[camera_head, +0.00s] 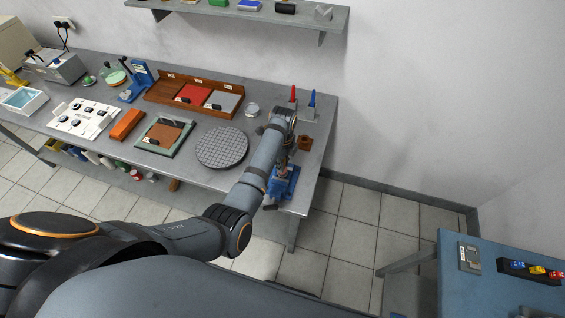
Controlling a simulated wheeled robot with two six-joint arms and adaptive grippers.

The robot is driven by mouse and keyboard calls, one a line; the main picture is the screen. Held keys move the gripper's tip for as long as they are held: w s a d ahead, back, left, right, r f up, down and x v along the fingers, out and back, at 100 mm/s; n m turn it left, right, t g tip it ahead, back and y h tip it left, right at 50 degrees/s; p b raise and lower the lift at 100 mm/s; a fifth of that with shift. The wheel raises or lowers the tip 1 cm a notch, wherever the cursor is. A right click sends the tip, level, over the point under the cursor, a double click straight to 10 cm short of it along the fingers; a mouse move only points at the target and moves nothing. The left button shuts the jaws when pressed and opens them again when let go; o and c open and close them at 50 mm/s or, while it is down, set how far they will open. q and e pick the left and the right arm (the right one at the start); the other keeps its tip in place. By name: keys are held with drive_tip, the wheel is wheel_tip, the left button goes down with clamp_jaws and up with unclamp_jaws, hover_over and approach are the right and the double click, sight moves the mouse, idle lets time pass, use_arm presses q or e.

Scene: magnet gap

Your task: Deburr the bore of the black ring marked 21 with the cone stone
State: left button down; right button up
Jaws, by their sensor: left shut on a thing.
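My left arm reaches over the right end of the grey bench, and its gripper (283,168) points down just above a blue vise (284,186). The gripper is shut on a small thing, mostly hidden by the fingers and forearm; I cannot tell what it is. I cannot make out the black ring marked 21 or its bore; the view at the vise is small and partly covered. I cannot pick out the cone stone for certain. My right gripper is not in view.
Beside the wrist are a brown block (305,143) and a holder with red and blue handled tools (309,112). A round gridded plate (222,147) lies left of the forearm. A wooden tray (160,93) stands behind. A blue table (455,293) is at lower right.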

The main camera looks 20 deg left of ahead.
use_arm(q)
drive_tip(key=n, duration=0.6)
drive_tip(key=shift+n, duration=0.4)
drive_tip(key=m, duration=0.7)
drive_tip(key=n, duration=0.7)
drive_tip(key=m, duration=0.7)
